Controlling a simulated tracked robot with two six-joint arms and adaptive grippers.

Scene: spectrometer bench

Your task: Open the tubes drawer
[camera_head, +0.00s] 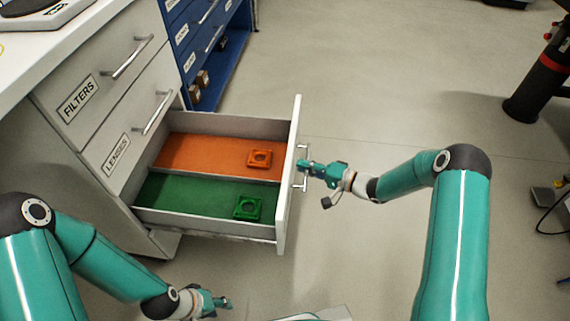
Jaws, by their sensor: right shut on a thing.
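The lowest drawer (285,205) of the white bench cabinet stands pulled out. Its front is seen edge-on, so no label on it can be read. Inside are an orange section (205,153) and a green section (185,196), each with a small square holder with a round hole: one orange (260,158), one green (248,208). My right gripper (306,167) is at the drawer's metal handle (304,182), shut on it. My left gripper (222,302) is low at the bottom, away from the drawer; its fingers are too small to read.
Above are two shut drawers, labelled FILTERS (85,97) and LENSES (117,153), with bar handles. A blue cabinet (215,60) stands behind. A black post (540,80) is at the far right.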

